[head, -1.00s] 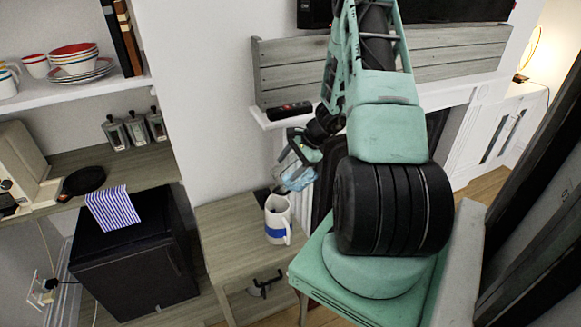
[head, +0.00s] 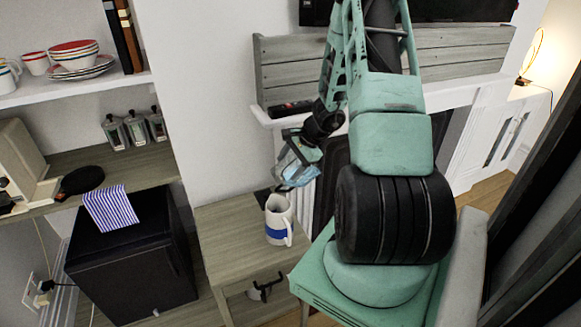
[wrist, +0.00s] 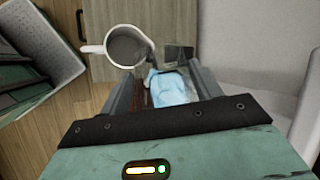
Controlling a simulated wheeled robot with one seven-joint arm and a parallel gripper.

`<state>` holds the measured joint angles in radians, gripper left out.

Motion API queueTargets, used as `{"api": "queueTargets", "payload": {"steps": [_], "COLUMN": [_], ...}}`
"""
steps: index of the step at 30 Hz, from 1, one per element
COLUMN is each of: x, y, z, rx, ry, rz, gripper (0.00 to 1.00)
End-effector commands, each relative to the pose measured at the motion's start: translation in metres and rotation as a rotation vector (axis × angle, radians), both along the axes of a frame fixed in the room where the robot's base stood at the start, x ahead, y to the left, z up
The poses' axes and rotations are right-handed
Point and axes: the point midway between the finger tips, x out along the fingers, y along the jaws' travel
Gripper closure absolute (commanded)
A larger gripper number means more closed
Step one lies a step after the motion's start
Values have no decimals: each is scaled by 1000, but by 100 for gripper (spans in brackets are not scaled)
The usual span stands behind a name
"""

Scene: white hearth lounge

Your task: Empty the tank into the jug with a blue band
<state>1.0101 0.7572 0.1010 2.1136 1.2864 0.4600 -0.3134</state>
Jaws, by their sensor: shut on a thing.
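The jug with a blue band (head: 277,226) is white and stands upright on a wooden side table. In the wrist view the jug (wrist: 126,46) is seen from above, just beyond my fingers, its inside greyish. My gripper (head: 292,160) is shut on the tank (head: 297,174), a clear, bluish container. The tank is held above and slightly right of the jug in the head view. In the wrist view the tank (wrist: 172,88) sits between the fingers near the jug's rim. It looks tilted; I cannot tell whether anything pours from it.
The wooden side table (head: 228,215) has bare room left of the jug. A black cabinet with a striped cloth (head: 110,208) stands left. The white fireplace (head: 450,130) is behind my arm.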

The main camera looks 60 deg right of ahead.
Motion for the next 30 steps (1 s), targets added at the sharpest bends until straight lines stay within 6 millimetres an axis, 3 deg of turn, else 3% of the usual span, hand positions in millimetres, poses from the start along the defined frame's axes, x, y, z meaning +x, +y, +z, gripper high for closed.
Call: {"api": "queueTargets", "payload": {"steps": [30], "x": [1], "y": [7], "z": [-1], "rx": [-104], "ry": [0], "rz": [1], "gripper": [96]}}
